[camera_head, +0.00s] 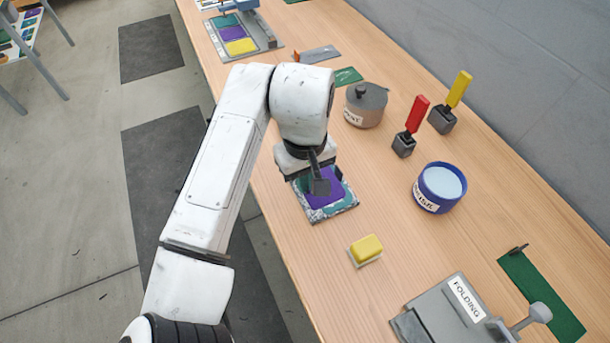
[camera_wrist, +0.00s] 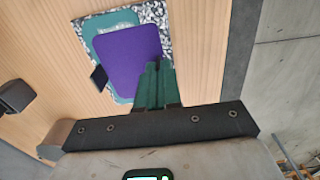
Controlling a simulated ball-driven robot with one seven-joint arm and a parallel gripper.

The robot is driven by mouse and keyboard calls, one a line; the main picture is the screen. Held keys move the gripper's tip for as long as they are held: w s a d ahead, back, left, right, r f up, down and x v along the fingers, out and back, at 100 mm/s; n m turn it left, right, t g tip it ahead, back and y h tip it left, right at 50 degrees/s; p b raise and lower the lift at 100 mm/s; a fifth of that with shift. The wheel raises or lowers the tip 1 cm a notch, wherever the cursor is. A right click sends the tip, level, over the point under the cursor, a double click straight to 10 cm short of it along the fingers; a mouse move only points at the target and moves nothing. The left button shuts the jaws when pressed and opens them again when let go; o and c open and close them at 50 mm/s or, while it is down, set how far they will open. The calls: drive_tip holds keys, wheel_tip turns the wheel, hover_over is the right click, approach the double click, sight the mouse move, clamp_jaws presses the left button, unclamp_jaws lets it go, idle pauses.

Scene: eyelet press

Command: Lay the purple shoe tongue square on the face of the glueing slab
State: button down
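The purple shoe tongue (camera_wrist: 125,57) is a flat rounded piece over the glueing slab (camera_wrist: 103,22), which has a teal face and a speckled black-and-white border. In the head view the tongue (camera_head: 326,192) covers part of the slab (camera_head: 331,213). It sits off-centre, with teal showing along the slab's edges. I cannot tell if it touches the face. My gripper (camera_wrist: 155,67) has its green fingers close together at the tongue's edge and appears shut on it. In the head view my gripper (camera_head: 319,187) hangs over the slab and hides part of the tongue.
A yellow block (camera_head: 366,248) lies in front of the slab. A grey lidded pot (camera_head: 365,106), a blue-rimmed tub (camera_head: 438,188), and red (camera_head: 417,114) and yellow (camera_head: 459,88) handled tools stand behind. A folding press (camera_head: 450,314) stands at the near end.

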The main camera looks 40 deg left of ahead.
drive_tip(key=shift+f, duration=0.1)
idle(0.3)
drive_tip(key=c, duration=1.2)
unclamp_jaws()
drive_tip(key=shift+c, duration=0.2)
wheel_tip(320, 180, up, 11)
